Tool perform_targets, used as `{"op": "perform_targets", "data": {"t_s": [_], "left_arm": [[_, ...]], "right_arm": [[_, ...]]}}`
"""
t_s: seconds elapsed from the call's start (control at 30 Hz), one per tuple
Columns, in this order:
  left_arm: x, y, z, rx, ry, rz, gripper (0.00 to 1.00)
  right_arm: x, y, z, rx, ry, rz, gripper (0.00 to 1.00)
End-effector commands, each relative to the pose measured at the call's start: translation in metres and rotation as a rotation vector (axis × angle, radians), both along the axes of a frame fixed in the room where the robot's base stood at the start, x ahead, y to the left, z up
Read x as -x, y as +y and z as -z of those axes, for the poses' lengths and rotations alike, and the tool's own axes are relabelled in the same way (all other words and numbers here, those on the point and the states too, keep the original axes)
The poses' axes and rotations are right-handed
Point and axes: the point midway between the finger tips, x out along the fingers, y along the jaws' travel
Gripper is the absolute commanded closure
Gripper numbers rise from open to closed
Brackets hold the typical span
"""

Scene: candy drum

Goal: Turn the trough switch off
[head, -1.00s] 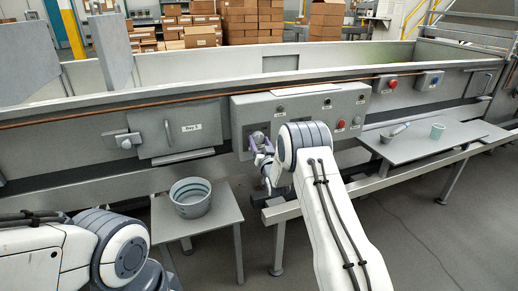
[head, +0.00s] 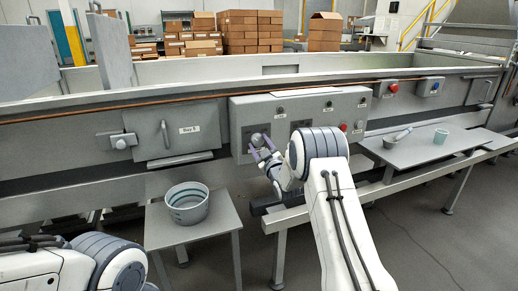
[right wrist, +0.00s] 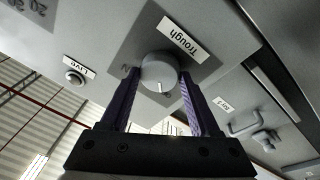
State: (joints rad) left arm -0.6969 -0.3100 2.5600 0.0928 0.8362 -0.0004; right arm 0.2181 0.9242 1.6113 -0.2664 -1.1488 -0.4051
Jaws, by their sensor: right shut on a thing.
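The trough switch is a round grey knob (right wrist: 158,70) on a darker square plate, under a label reading "Trough" (right wrist: 180,38) in the right wrist view. A short light mark shows on its lower edge, and part of a letter shows beside it on the left. In the head view the knob (head: 257,139) sits at the left end of the grey control box (head: 300,112). My right gripper (right wrist: 160,82) has its two purple fingers on either side of the knob, shut on it; it also shows in the head view (head: 264,147). My left gripper is out of view.
A small table (head: 212,232) with a striped bucket (head: 187,203) stands below left of the control box. Red (head: 394,87) and blue buttons are on the trough wall.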

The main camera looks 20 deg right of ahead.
Motion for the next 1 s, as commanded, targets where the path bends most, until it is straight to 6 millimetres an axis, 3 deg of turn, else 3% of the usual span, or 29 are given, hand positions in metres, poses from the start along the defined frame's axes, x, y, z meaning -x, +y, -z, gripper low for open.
{"op": "perform_targets", "data": {"t_s": [0.63,0.67,0.73,1.0], "left_arm": [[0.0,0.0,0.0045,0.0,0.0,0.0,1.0],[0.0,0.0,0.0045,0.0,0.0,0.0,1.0],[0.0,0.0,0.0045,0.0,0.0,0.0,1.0],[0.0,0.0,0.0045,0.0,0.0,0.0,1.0]], "right_arm": [[0.0002,-0.0008,0.0007,0.055,0.0,0.002,0.93],[0.0002,-0.0008,0.0007,0.055,0.0,0.001,0.34],[0.0002,-0.0007,0.0006,0.055,0.0,0.001,0.07],[0.0,-0.0001,0.0004,0.053,-0.001,0.0,0.07]]}}
